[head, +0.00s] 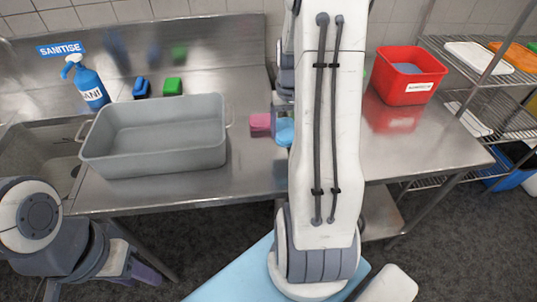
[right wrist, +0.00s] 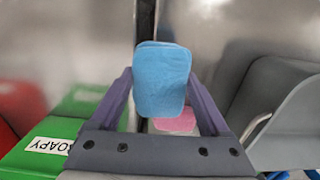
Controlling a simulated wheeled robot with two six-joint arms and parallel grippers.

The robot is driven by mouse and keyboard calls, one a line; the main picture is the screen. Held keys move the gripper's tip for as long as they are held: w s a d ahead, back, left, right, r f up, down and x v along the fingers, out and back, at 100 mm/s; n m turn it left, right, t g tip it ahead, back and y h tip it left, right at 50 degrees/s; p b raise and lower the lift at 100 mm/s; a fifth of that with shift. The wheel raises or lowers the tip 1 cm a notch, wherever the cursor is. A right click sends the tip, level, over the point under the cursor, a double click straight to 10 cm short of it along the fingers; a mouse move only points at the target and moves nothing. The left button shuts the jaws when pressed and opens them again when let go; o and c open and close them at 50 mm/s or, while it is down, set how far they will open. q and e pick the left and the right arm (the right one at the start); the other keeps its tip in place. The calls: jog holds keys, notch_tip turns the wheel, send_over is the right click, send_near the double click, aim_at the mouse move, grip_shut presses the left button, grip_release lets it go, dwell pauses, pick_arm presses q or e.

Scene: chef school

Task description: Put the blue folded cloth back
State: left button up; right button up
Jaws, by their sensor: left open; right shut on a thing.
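The blue folded cloth (right wrist: 162,82) is upright between the two purple fingers of my right gripper (right wrist: 160,76), which is shut on it. In the head view the cloth (head: 285,133) shows partly beside my right arm, just right of a pink folded cloth (head: 260,125) on the steel counter. My right arm hides most of that gripper there. The pink cloth also shows behind and below the blue one in the right wrist view (right wrist: 178,122). I cannot tell whether the blue cloth touches the counter. My left gripper (head: 146,272) is open and empty, low in front of the counter.
A grey tub (head: 150,165) stands left of the cloths, with a blue sponge (head: 141,88), a green sponge (head: 172,86) and a blue spray bottle (head: 90,85) behind it. A red bucket (head: 405,88) stands right.

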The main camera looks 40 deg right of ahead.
send_over(271, 165)
notch_tip(271, 165, down, 3)
jog(key=shift+d+f+p, duration=0.15)
jog(key=shift+f+p, duration=0.05)
jog(key=shift+p, duration=0.15)
jog(key=shift+f, duration=0.25)
jog(key=shift+f+p, duration=0.35)
jog(key=shift+f, duration=1.5)
jog(key=shift+f, duration=0.2)
jog(key=o, duration=1.3)
jog(key=shift+w, duration=0.1)
jog(key=shift+r, duration=0.15)
